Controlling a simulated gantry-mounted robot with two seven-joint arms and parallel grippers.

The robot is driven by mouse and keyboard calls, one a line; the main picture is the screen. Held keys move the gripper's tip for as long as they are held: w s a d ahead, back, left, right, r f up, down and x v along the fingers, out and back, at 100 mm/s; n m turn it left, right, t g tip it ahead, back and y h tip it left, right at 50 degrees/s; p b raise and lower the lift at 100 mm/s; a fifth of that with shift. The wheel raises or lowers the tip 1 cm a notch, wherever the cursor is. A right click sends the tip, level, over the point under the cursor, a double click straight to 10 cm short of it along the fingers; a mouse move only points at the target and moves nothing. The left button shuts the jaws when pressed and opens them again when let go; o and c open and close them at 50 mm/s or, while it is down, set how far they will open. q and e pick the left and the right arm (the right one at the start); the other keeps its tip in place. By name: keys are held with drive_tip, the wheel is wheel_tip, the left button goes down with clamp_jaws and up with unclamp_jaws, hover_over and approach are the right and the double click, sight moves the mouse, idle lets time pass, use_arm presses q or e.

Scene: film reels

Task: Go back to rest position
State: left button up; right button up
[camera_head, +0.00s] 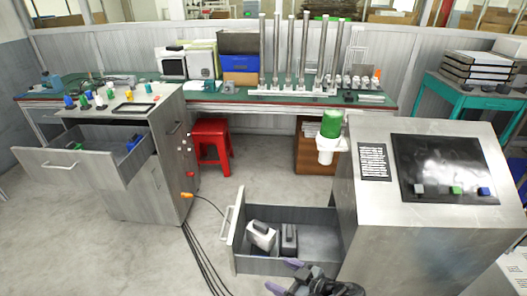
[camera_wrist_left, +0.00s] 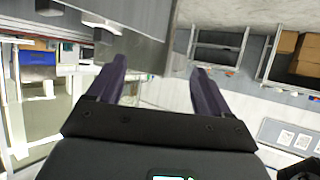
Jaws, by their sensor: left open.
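My left gripper (camera_head: 283,275) shows at the bottom middle of the head view, in front of the open lower drawer. Its two purple fingers are apart, with nothing seen between them. In the left wrist view the left gripper (camera_wrist_left: 157,80) also has its fingers spread and empty. My right gripper is in neither view.
The open drawer (camera_head: 325,238) of the metal console (camera_head: 430,250) holds two small boxes. A grey cabinet (camera_head: 115,190) at left has an open upper drawer (camera_head: 85,160). Cables cross the floor.

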use_arm(q)
drive_tip(key=s+a+f+m+g+h+p, duration=0.15)
drive_tip(key=s+f+g+p, duration=0.3)
drive_tip(key=s+f, duration=1.15)
drive_tip(key=s+f+n+g+h+p, duration=0.15)
drive_tip(key=s+g+h, duration=0.3)
drive_tip(key=s, duration=0.95)
drive_tip(key=s+a+r+g+h+p, duration=0.3)
drive_tip(key=s+a+r+h+p, duration=0.1)
drive_tip(key=s+a, duration=0.4)
drive_tip(key=w+a+r+m+t, duration=0.3)
drive_tip(key=w+a+r, duration=0.1)
drive_tip(key=a+r, duration=0.4)
drive_tip(key=w+a+r+m+t, duration=0.35)
drive_tip(key=w+a+r, duration=0.2)
drive_tip(key=a, duration=0.45)
wheel_tip(320, 180, up, 42)
drive_tip(key=w+m+t+p, duration=0.1)
drive_tip(key=m+p, duration=0.5)
drive_tip(key=p, duration=3.3)
drive_tip(key=shift+w+d+f, duration=0.15)
drive_tip(key=shift+w+f, duration=0.05)
drive_tip(key=shift+w, duration=0.05)
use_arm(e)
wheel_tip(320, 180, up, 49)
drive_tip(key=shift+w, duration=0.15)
